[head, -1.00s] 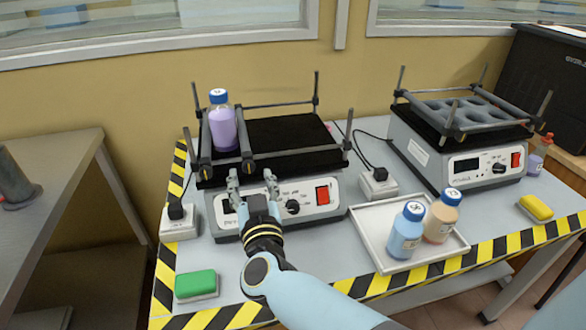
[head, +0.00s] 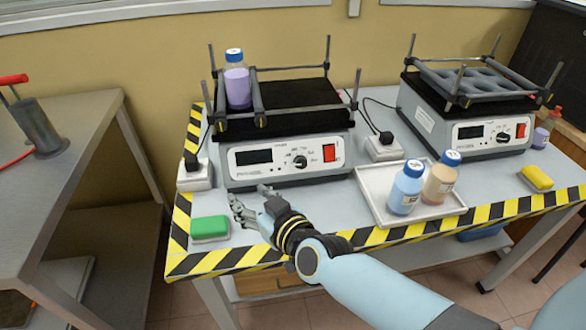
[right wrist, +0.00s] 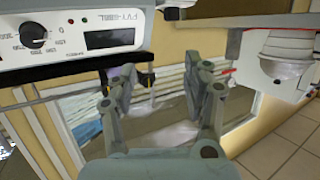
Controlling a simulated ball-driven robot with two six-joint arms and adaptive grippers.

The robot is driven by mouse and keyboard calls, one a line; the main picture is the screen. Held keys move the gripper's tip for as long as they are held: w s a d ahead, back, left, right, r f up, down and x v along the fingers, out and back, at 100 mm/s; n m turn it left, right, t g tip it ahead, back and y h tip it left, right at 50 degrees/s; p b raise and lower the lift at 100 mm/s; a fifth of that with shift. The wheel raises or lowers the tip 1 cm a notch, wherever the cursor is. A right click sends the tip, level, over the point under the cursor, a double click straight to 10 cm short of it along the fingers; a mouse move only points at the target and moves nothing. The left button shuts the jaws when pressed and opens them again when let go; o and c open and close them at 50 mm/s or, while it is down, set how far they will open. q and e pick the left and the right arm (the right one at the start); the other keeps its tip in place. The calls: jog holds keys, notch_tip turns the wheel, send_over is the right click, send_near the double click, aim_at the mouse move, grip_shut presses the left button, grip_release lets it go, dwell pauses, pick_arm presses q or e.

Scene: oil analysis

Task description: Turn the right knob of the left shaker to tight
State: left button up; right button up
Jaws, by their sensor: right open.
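The left shaker (head: 276,180) stands on the table, with a display, a dial (head: 300,162) and a red switch on its front panel. Two bars cross its black top, with a purple-liquid bottle (head: 237,88) standing upright between them. The right knob (head: 261,122) is at the front end of the right bar; how tight it is cannot be told. The left knob (head: 221,125) ends the other bar. My right gripper (head: 249,196) is open and empty, below and in front of the panel, apart from both knobs. The right wrist view shows its spread fingers (right wrist: 165,85) and the panel upside down. My left gripper is out of view.
A white tray (head: 367,192) with two bottles lies right of the left shaker. A second shaker (head: 480,140) stands further right. A green sponge (head: 209,228) lies near the striped front edge, and a yellow sponge (head: 537,178) at the right. A power block (head: 195,176) is at the left.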

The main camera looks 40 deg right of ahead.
jog(key=s+f+g, duration=0.1)
jog(key=f, duration=0.1)
jog(key=s+f+n+g+y, duration=0.1)
jog(key=s+f, duration=0.1)
jog(key=s+f+g+y, duration=0.1)
jog(key=f, duration=0.1)
jog(key=shift+s+a+n+b, duration=0.3)
jog(key=shift+s+a+b, duration=0.05)
jog(key=shift+b, duration=0.05)
jog(key=s+f+g, duration=0.1)
jog(key=s+f, duration=0.1)
jog(key=s+d+f+g, duration=0.1)
jog(key=s+f+g, duration=0.1)
jog(key=s, duration=0.1)
jog(key=shift+s+d+f+g+b, duration=0.1)
jog(key=shift+s+f+g+b, duration=0.1)
jog(key=shift+s+g+b, duration=0.1)
jog(key=shift+s+d+f+g, duration=0.15)
jog(key=shift+s+f+g, duration=0.15)
jog(key=shift+s, duration=0.1)
jog(key=shift+r, duration=0.1)
